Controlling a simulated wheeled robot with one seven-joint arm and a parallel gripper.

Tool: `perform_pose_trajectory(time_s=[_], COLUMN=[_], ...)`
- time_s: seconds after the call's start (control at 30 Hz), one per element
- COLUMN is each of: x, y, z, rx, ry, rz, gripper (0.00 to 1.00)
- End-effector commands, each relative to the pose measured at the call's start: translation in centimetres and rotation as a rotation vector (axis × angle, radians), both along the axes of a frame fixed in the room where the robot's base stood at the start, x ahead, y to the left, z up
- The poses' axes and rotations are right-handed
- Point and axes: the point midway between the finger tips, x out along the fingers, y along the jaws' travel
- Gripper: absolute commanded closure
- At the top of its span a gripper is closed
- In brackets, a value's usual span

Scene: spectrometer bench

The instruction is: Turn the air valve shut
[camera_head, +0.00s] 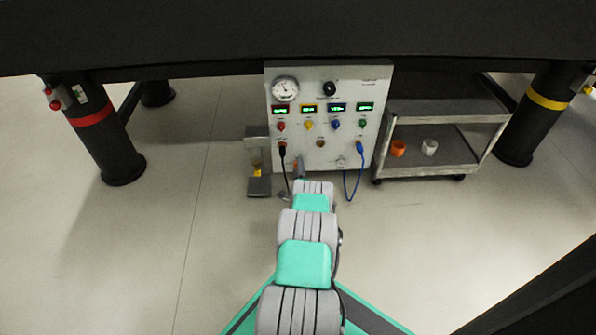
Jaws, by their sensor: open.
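The grey control panel (348,125) stands under the dark bench at the middle of the view. It carries a round pressure gauge (285,89) at upper left and a black round knob (330,88) right of it. A small round metal fitting (341,161) sits low on the panel. I cannot tell from the picture which of these parts is the air valve, or how far it is turned. My arm reaches from the bottom toward the panel's lower edge.
Several small coloured knobs sit below lit displays. A black cable and a blue cable (346,186) hang from the panel front. A grey cart (430,168) with an orange cup (398,148) and a white cup (430,147) stands right. Open floor (130,240) lies left.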

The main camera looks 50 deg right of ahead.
Motion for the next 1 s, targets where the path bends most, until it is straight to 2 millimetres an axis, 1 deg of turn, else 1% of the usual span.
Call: perform_pose_trajectory(time_s=[0.03,0.07,0.63,0.67,1.0], x=[0.07,0.07,0.03,0.03,0.02], y=[0.04,0.05,0.06,0.06,0.07], z=[0.02,0.02,-0.01,-0.01,-0.02], rx=[0.0,0.0,0.0,0.0,-0.009], ry=[0.0,0.0,0.0,0.0,0.012], rz=[0.001,0.001,0.001,0.001,0.001], gripper=[0.5,0.52,0.99,1.0,1.0])
